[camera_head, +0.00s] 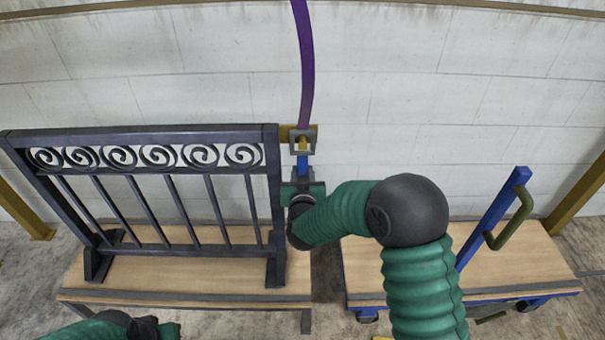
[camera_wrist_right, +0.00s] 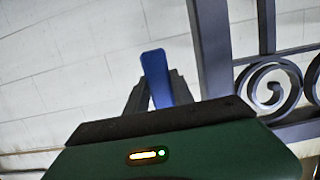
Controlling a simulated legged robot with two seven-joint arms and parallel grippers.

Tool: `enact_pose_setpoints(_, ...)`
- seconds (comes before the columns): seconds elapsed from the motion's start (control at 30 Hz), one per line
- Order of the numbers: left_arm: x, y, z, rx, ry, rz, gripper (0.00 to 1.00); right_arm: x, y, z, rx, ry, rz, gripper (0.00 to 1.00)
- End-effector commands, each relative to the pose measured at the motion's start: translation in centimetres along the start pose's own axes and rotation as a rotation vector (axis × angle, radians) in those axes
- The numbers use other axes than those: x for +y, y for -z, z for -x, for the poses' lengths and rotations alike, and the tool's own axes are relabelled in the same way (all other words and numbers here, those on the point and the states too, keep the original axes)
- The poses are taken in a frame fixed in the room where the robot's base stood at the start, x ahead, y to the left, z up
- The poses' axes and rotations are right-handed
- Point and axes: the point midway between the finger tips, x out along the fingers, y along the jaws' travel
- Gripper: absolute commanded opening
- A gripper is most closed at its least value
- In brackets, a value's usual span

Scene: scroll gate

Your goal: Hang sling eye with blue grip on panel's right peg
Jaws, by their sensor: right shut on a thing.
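The purple sling (camera_head: 304,60) hangs down from the top of the head view. At its lower end is a square grey eye (camera_head: 313,140) with a blue grip (camera_head: 302,165) below it. My right gripper (camera_head: 302,178) is shut on the blue grip, which also stands between the fingers in the right wrist view (camera_wrist_right: 154,68). The dark scroll panel (camera_head: 275,185) stands upright to the left. A yellow piece (camera_head: 302,146) shows inside the eye, beside the panel's right post. I cannot tell whether the peg passes through the eye. My left gripper's fingers are not seen.
The panel stands on a wooden bench (camera_head: 190,280). To the right is a wood-topped cart (camera_head: 385,262) with a blue upright (camera_head: 495,215) and a green handle (camera_head: 515,220). A pale block wall (camera_head: 440,90) stands behind. A gap separates bench and cart.

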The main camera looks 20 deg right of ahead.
Motion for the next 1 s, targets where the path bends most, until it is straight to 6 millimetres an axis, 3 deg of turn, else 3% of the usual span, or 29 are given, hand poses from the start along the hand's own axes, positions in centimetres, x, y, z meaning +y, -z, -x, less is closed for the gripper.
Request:
enact_pose_setpoints(0.33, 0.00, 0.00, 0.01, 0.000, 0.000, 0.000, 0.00, 0.01, 0.07, 0.00, 0.001, 0.000, -0.001, 0.00)
enact_pose_setpoints(0.37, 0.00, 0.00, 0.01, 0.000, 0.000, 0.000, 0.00, 0.01, 0.07, 0.01, 0.001, 0.000, -0.001, 0.30)
enact_pose_setpoints(0.53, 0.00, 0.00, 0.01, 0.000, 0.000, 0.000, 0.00, 0.02, 0.05, 0.00, 0.001, -0.001, 0.000, 0.53)
enact_pose_setpoints(0.77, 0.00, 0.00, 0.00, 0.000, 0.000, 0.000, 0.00, 0.01, 0.01, 0.00, 0.000, 0.000, 0.000, 0.54)
enact_pose_setpoints(0.87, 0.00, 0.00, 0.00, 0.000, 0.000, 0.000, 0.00, 0.02, -0.09, 0.00, -0.002, 0.000, 0.000, 0.65)
enact_pose_setpoints(1.0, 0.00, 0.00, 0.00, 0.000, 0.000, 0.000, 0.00, 0.02, -0.06, 0.00, -0.001, 0.000, 0.000, 0.65)
